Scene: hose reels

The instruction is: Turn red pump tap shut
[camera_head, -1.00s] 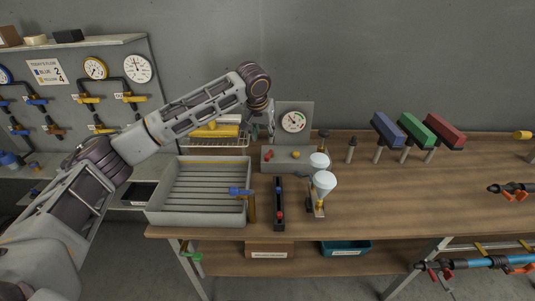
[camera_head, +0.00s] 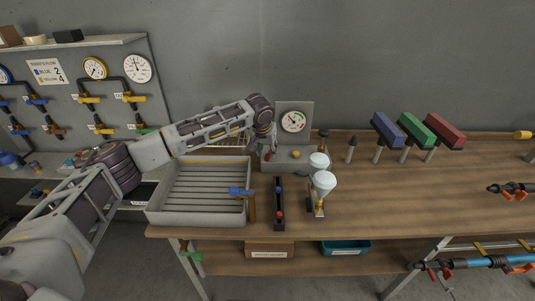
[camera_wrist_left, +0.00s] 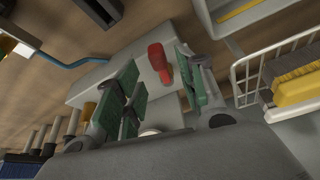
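The red pump tap (camera_wrist_left: 160,62) is a short red handle on top of the grey pump box (camera_head: 290,165). In the wrist view it lies between the green-padded fingers of my left gripper (camera_wrist_left: 157,74), with a gap visible on both sides. The left gripper is open over the box; it also shows in the head view (camera_head: 268,150), where it mostly hides the tap. A round gauge (camera_head: 293,122) on a grey plate stands behind the box. A yellow knob (camera_head: 296,154) sits on the box. My right gripper is out of view.
A grey slatted tray (camera_head: 160,217) stands left of the box. A wire basket with a yellow brush (camera_wrist_left: 296,88) is beside the gripper.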

